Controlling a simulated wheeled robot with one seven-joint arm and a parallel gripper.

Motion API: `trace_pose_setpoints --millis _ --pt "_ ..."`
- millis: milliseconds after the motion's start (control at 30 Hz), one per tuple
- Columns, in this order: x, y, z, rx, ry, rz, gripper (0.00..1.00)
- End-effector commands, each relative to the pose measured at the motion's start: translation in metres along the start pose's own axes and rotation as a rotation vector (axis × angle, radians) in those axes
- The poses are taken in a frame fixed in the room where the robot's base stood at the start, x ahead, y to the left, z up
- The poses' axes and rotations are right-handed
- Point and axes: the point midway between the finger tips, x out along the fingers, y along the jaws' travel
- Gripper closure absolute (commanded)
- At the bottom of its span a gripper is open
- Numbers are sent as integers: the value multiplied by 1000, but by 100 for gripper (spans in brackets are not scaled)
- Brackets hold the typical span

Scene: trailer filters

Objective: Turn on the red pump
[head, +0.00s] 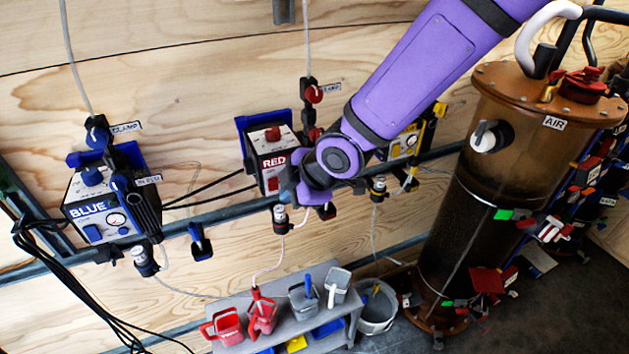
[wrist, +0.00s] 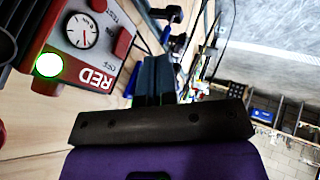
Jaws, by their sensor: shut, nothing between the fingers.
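The red pump (head: 270,150) is mounted on the rail along the wooden wall, in the middle of the head view, with my arm covering its right part. In the wrist view the red pump (wrist: 95,45) is at the upper left, turned over, with its RED label, a round gauge and a round green light that is lit. My gripper (wrist: 155,82) is shut and empty beside the pump, with a gap between them in the wrist view. In the head view the gripper (head: 287,183) is at the pump's lower right, its fingertips mostly hidden.
A blue pump (head: 95,205) is on the rail at left, and a yellow pump (head: 407,143) is behind my arm at right. A tall brown AIR tank (head: 490,190) stands at right. A grey shelf (head: 280,310) with red and grey containers is below.

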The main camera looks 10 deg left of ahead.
Motion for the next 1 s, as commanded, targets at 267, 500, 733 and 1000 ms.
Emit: trace_pose_setpoints --millis 267,500,733,1000 --pt "-25 -2 2 3 -1 2 100" --pt "-43 -4 2 4 -1 0 100" --pt "-58 -6 3 3 -1 0 100" --pt "-71 -8 3 3 0 0 100"
